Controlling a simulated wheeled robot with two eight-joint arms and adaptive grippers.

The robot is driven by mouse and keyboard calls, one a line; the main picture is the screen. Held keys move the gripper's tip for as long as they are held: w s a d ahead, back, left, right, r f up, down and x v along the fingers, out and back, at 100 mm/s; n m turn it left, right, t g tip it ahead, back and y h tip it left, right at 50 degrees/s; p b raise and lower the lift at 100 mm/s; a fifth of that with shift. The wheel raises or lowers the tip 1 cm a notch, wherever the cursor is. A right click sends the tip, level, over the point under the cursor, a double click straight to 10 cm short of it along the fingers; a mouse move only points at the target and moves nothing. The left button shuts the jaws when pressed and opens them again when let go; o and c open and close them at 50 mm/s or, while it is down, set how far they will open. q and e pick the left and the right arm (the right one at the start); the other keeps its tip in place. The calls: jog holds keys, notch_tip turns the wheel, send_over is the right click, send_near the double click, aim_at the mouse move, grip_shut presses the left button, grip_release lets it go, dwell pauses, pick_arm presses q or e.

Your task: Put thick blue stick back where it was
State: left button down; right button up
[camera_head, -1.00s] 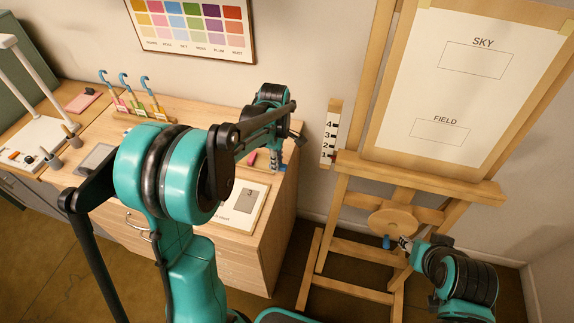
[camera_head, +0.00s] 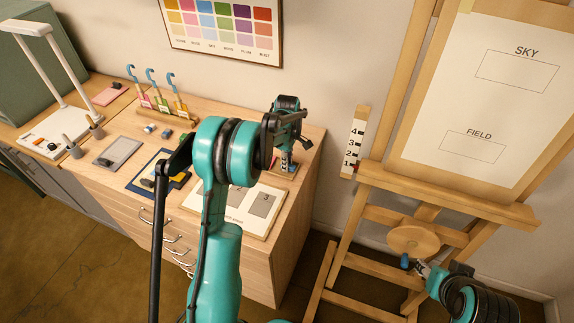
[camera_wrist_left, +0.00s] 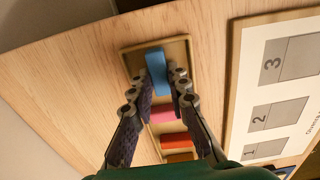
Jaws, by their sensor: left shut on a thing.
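The thick blue stick (camera_wrist_left: 157,72) is between the fingers of my left gripper (camera_wrist_left: 158,92), which is shut on it. In the left wrist view it is at the far end of a shallow wooden tray (camera_wrist_left: 124,56). I cannot tell whether it rests on the tray floor. A pink stick (camera_wrist_left: 166,116), a red-orange stick (camera_wrist_left: 174,141) and a brown stick (camera_wrist_left: 180,157) lie along the same tray. In the head view my left gripper (camera_head: 286,164) points down over the tray at the table's right end. My right gripper (camera_head: 421,269) is small, by the easel.
A white board with numbered grey patches (camera_head: 252,222) lies beside the tray. A rack with blue-hooked tools (camera_head: 165,105), a grey pad (camera_head: 117,152) and a lamp (camera_head: 45,90) stand further left. The easel (camera_head: 376,185) is to the right.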

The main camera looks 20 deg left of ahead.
pick_arm(q)
jog(key=shift+f, duration=0.2)
jog(key=c, duration=1.5)
grip_release()
jog(key=shift+o, duration=0.2)
